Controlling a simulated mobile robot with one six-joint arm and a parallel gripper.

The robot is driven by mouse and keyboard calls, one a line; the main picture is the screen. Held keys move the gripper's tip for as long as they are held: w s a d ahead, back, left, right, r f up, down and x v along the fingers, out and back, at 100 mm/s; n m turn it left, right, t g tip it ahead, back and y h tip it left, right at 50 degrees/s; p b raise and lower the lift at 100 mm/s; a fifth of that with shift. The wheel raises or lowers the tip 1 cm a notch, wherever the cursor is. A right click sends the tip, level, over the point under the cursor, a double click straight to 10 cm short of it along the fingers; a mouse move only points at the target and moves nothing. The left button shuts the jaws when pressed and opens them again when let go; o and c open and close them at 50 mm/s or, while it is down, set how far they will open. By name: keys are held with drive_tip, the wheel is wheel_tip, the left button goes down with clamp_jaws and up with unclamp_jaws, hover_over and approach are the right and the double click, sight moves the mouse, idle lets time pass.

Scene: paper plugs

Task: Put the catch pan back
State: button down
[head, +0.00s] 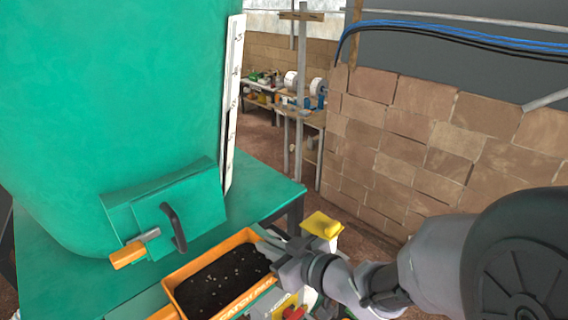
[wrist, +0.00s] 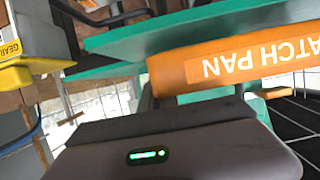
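The orange catch pan (head: 248,235) holds dark soil with pale specks. It is in front of the green stand, below the hatch of the large green vessel (head: 120,90). In the wrist view its orange wall (wrist: 225,60) shows upside-down lettering reading "ATCH PAN". My gripper (head: 270,248) is at the pan's right rim, with its fingers at or against the wall. The wrist view shows the dark gripper body with a green light, close to the pan wall. The finger gap is hidden, so I cannot tell whether they are closed on the rim.
The green stand top (head: 262,197) lies behind the pan. An orange-ended handle (head: 130,254) and a black handle (head: 174,228) stick out from the hatch. A yellow-topped box (head: 322,225) stands right of the pan, close to my arm. A brick wall (head: 400,140) is at right.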

sight(252, 240)
drive_tip(key=shift+w+a+f, duration=0.1)
drive_tip(key=shift+w+a, duration=0.1)
drive_tip(key=shift+a, duration=0.25)
drive_tip(key=shift+w+a+p, duration=0.35)
drive_tip(key=shift+w+a, duration=0.4)
drive_tip(key=shift+a, duration=0.3)
drive_tip(key=shift+w+a+f, duration=0.45)
drive_tip(key=shift+w+f, duration=0.2)
drive_tip(key=shift+f, duration=0.2)
drive_tip(key=shift+s+d+r, duration=0.15)
drive_tip(key=shift+s+d, duration=0.05)
drive_tip(key=shift+s, duration=0.1)
drive_tip(key=c, duration=2)
unclamp_jaws()
drive_tip(key=shift+w+a+f, duration=0.1)
drive_tip(key=shift+f, duration=0.15)
drive_tip(key=o, duration=0.4)
drive_tip(key=shift+r, duration=0.1)
